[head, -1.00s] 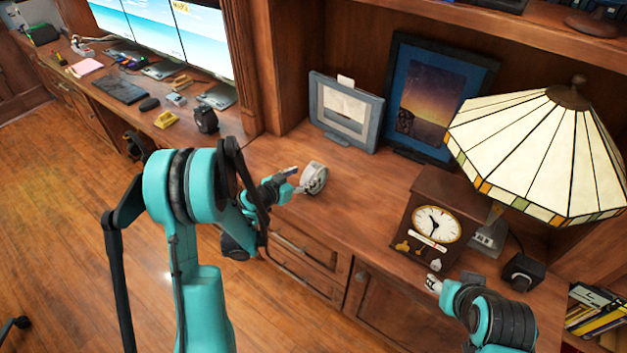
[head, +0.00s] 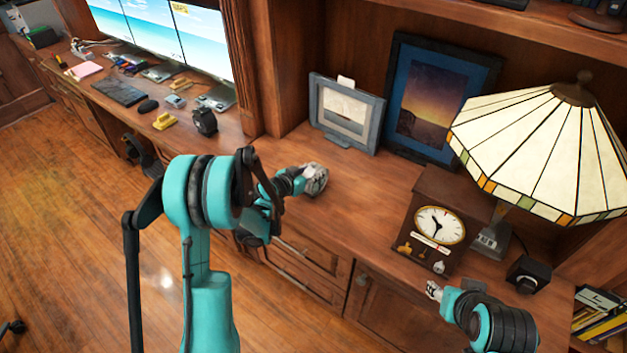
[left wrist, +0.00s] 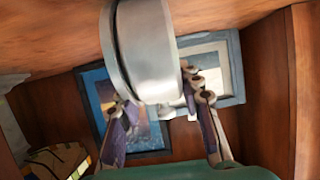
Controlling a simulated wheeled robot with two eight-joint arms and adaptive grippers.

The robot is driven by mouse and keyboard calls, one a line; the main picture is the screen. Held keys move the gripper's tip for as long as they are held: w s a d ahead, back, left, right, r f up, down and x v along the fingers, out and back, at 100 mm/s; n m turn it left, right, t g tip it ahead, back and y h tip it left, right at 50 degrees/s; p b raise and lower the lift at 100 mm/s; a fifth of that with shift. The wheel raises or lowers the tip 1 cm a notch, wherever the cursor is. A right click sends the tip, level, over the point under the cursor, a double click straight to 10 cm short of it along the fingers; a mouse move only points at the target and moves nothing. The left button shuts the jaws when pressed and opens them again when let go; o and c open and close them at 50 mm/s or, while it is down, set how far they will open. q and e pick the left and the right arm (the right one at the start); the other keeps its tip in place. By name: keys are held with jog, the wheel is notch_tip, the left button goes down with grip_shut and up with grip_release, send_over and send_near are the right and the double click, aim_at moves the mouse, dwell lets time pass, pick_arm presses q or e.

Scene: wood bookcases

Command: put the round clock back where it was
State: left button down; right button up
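The round clock (head: 316,180) is a small silver-grey drum on the wooden desk, in front of the framed pictures. In the left wrist view its smooth metal side (left wrist: 150,50) fills the top middle. My left gripper (head: 304,180) reaches it from the left. In the left wrist view its two fingers (left wrist: 158,98) lie on either side of the clock, and the clock hides part of one fingertip. I cannot tell whether they press on it. The clock appears to stand on the desk; its face is not clear. My right gripper (head: 434,291) is at the desk's front edge, apart from the clock.
A dark wooden clock (head: 432,225) and a stained-glass lamp (head: 545,150) stand to the right, with a small black box (head: 528,274) near them. A grey frame (head: 345,112) and a blue-matted picture (head: 434,100) stand behind. Bare desk lies right of the round clock.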

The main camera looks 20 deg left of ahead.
pick_arm(q)
jog(key=shift+r+p, duration=0.35)
jog(key=shift+r, duration=0.25)
jog(key=r, duration=0.1)
jog(key=r+p, duration=0.2)
jog(key=r, duration=0.1)
jog(key=shift+s+d, duration=0.4)
jog(key=s+d+r+p, duration=0.3)
jog(key=s+d+r, duration=0.3)
jog(key=s+d, duration=0.15)
jog(key=a+v, duration=0.1)
jog(key=v, duration=1)
jog(key=shift+w+a+r+n+y, duration=0.2)
jog(key=shift+w+r+n+y, duration=0.1)
jog(key=shift+r, duration=0.15)
